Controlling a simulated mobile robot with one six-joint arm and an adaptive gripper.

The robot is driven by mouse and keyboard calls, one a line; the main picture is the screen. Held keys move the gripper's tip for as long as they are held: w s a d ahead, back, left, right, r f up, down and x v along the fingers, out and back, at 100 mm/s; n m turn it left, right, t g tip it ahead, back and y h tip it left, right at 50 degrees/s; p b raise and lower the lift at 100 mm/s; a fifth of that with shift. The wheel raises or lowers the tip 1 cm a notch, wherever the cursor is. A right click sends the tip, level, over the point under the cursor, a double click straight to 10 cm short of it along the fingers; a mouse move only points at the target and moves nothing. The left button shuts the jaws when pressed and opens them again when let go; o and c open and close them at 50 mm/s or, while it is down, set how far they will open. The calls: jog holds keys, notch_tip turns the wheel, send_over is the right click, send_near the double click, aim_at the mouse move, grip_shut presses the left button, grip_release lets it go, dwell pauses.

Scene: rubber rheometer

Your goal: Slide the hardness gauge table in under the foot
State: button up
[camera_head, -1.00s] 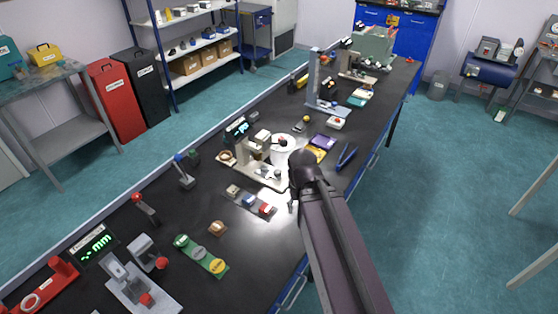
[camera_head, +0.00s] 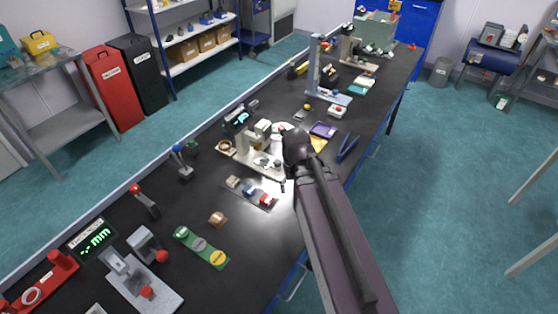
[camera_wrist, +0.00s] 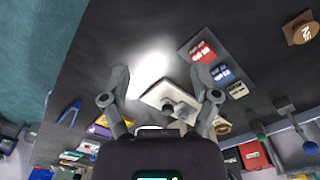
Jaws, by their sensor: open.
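The hardness gauge (camera_head: 243,143) is a cream stand on the bench with a pale base plate (camera_head: 272,172). In the wrist view its pale base (camera_wrist: 155,95) lies between and beyond my fingers, with a small round grey part on it, which may be the gauge table (camera_wrist: 168,106). I cannot make out the foot or the gap under it. My gripper (camera_wrist: 162,72) is open and empty, its two fingers spread on either side of the base.
A grey strip with red, blue and beige blocks (camera_head: 250,193) lies in front of the gauge. A purple tray (camera_head: 323,130) and blue tongs (camera_head: 347,147) lie to the right. A green strip of discs (camera_head: 202,248) and a thickness gauge stand nearer.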

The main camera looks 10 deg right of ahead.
notch_tip(320, 180, up, 4)
jog(key=p, duration=0.4)
send_over(277, 161)
jog(key=shift+s+f, duration=0.1)
jog(key=shift+b, duration=0.3)
notch_tip(277, 161, down, 14)
jog(key=b, duration=1.3)
jog(key=shift+b, duration=0.35)
